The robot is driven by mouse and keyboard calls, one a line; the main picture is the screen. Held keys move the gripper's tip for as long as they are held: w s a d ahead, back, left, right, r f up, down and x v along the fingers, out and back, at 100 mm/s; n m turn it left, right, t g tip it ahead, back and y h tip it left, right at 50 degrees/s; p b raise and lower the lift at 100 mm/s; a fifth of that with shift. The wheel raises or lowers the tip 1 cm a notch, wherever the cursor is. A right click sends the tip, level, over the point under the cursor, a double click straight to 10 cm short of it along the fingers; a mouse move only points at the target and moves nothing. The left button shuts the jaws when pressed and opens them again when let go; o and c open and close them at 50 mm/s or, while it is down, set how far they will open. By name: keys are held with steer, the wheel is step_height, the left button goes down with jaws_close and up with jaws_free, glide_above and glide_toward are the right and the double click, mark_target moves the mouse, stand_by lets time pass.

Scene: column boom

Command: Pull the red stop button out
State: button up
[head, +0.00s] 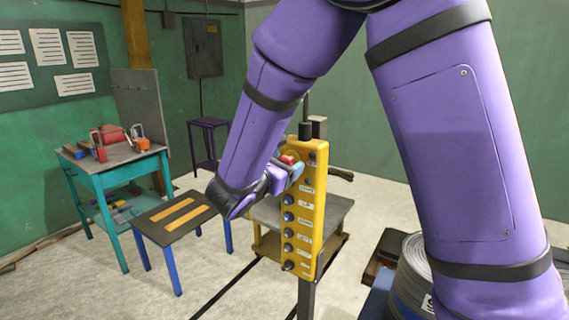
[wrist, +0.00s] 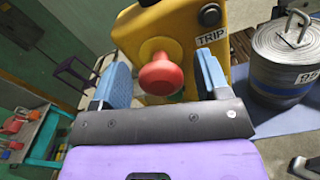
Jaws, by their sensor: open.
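The red stop button (wrist: 160,74) is a round mushroom knob on the face of a yellow control box (wrist: 200,18) in the wrist view. In the head view the red button (head: 287,159) shows near the top of the tall yellow box (head: 305,205), partly hidden by my gripper. My gripper (wrist: 160,85) is open, with one blue finger on each side of the button. A gap shows between the knob and each finger. In the head view my gripper (head: 288,172) is at the upper left of the box.
The box carries several dark buttons (head: 288,216) below the red one. A label reading TRIP (wrist: 212,36) is beside the knob. A grey-topped stand (head: 335,212) is behind the box. A teal table (head: 105,170) and a low stool (head: 170,218) are left; a grey drum (wrist: 285,65) is right.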

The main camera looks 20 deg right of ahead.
steer(key=v, duration=1)
steer(key=shift+s+a, duration=0.25)
steer(key=shift+a, duration=0.05)
stand_by(1.8)
